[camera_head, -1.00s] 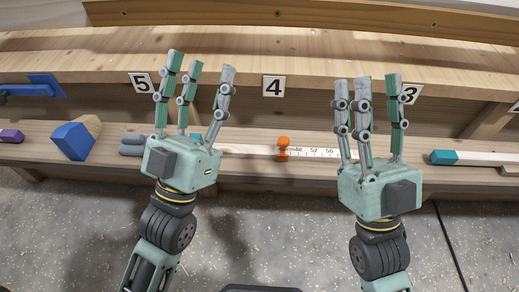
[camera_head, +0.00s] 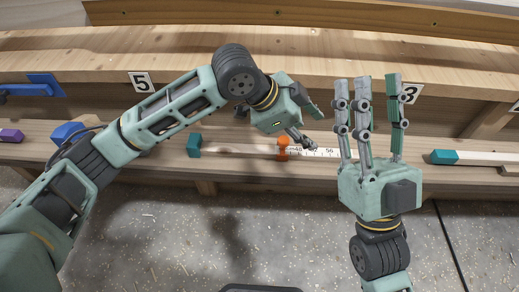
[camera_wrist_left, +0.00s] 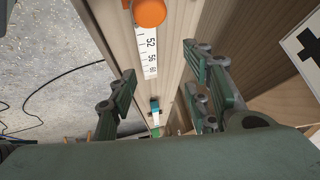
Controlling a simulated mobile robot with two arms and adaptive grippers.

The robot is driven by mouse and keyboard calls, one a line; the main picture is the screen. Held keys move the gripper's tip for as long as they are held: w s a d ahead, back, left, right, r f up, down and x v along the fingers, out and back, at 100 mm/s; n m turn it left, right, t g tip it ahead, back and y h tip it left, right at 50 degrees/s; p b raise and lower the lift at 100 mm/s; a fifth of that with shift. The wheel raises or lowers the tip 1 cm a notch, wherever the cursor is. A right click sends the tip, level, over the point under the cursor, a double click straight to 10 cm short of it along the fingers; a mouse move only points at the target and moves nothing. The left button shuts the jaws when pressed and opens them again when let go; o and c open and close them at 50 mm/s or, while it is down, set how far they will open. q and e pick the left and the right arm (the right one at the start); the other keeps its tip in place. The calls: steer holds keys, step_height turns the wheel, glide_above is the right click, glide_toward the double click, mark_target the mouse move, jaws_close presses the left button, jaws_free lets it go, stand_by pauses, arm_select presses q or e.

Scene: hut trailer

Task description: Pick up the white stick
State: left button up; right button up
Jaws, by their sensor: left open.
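A pale stick with white ruler markings (camera_head: 315,153) lies along the lower wooden ledge. It has a teal end block (camera_head: 194,146) and an orange slider (camera_head: 283,148), and its right part is hidden behind my right gripper. A pale strip with a teal end (camera_head: 444,157) lies farther right; I cannot tell whether it is separate. My left gripper (camera_head: 308,125) is open and empty, just above the ledge near the slider. In the left wrist view, the ruler part (camera_wrist_left: 148,52) and slider (camera_wrist_left: 150,12) lie between and beyond its spread fingers. My right gripper (camera_head: 376,80) points upward, open and empty.
A blue block (camera_head: 67,133) and a purple piece (camera_head: 11,136) sit on the ledge at left. A blue tool (camera_head: 42,86) is at the upper left. Number plates 5 (camera_head: 142,82) and 3 (camera_head: 412,94) mark the upper shelf edge. The speckled floor is open in front.

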arm_select(q)
steer(key=a+y, duration=0.1)
steer(key=a, duration=0.1)
steer(key=a+y, duration=0.1)
steer(key=a, duration=0.2)
steer(key=w+a+g+y, duration=0.1)
steer(key=a, duration=0.1)
steer(key=shift+a+r+y, duration=0.3)
steer(key=shift+r+y, duration=0.05)
steer(key=shift+y, duration=0.05)
steer(key=a+r+g+y, duration=0.2)
steer(key=a+r+y, duration=0.15)
steer(key=a, duration=0.55)
glide_above(239, 147)
steer(key=f, duration=0.6)
steer(key=shift+s+a+f, duration=0.1)
steer(key=shift+s+a, duration=0.1)
steer(key=shift+a, duration=0.1)
steer(key=shift+d+f, duration=0.15)
steer(key=shift+f, duration=1.2)
steer(key=shift+d+f, duration=0.1)
steer(key=shift+f, duration=1.25)
steer(key=shift+c, duration=0.4)
steer(key=shift+w, duration=0.1)
jaws_close()
